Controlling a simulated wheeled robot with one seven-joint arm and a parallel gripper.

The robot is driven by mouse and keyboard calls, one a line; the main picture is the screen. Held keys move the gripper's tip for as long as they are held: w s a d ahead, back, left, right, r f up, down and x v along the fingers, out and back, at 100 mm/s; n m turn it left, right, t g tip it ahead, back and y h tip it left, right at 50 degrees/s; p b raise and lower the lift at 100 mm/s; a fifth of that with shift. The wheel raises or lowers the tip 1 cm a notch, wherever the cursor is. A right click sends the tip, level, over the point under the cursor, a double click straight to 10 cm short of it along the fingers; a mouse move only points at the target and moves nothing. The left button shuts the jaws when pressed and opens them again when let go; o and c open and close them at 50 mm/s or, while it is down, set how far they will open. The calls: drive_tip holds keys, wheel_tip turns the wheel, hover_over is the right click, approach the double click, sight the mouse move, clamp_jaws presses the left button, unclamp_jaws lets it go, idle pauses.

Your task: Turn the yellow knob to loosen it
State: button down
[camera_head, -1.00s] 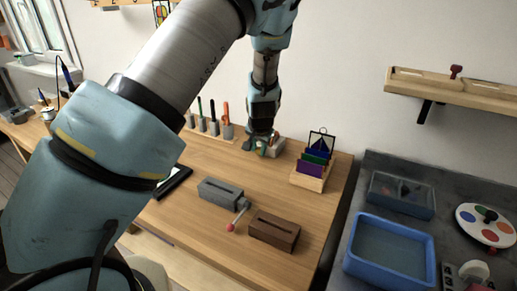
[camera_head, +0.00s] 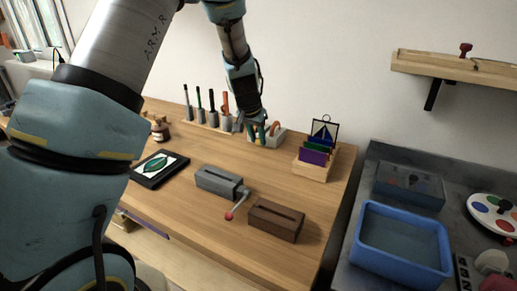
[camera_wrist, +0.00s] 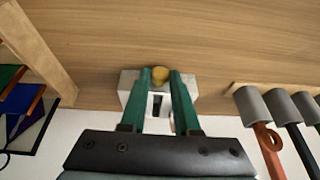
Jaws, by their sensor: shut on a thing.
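The yellow knob (camera_wrist: 160,75) sits at the edge of a pale grey-white block (camera_wrist: 128,83) with a dark slot, near the middle of the wrist view. My gripper (camera_wrist: 161,76) has two green fingers, one on each side of the knob, and is shut on it. In the head view the pale block (camera_head: 279,138) stands at the back of the wooden table. My gripper (camera_head: 262,131) is down at it there, and the knob is too small to make out.
A row of tool holders with handles (camera_head: 213,120) stands left of the block. A wooden rack of coloured panels (camera_head: 313,165) stands to the right. A grey slotted box with a crank (camera_head: 217,181), a brown slotted box (camera_head: 275,222) and a framed leaf picture (camera_head: 160,168) lie nearer.

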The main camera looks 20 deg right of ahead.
drive_tip(key=b, duration=0.1)
drive_tip(key=g+h+b, duration=0.1)
drive_tip(key=b, duration=0.1)
drive_tip(key=g+b, duration=0.1)
drive_tip(key=shift+w+a+f+n+h+b, duration=0.25)
drive_tip(key=shift+w+f+n+h+b, duration=0.05)
drive_tip(key=shift+f+b, duration=0.1)
drive_tip(key=shift+r+g+h+b, duration=0.2)
drive_tip(key=shift+g+h+b, duration=0.5)
drive_tip(key=shift+b, duration=0.5)
drive_tip(key=shift+r, duration=0.1)
drive_tip(key=c, duration=0.6)
unclamp_jaws()
drive_tip(key=shift+c, duration=0.2)
drive_tip(key=shift+a, duration=0.1)
drive_tip(key=b+v, duration=0.1)
drive_tip(key=v, duration=0.9)
drive_tip(key=shift+w+a+r, duration=0.15)
drive_tip(key=shift+w+r, duration=0.05)
drive_tip(key=shift+r, duration=0.1)
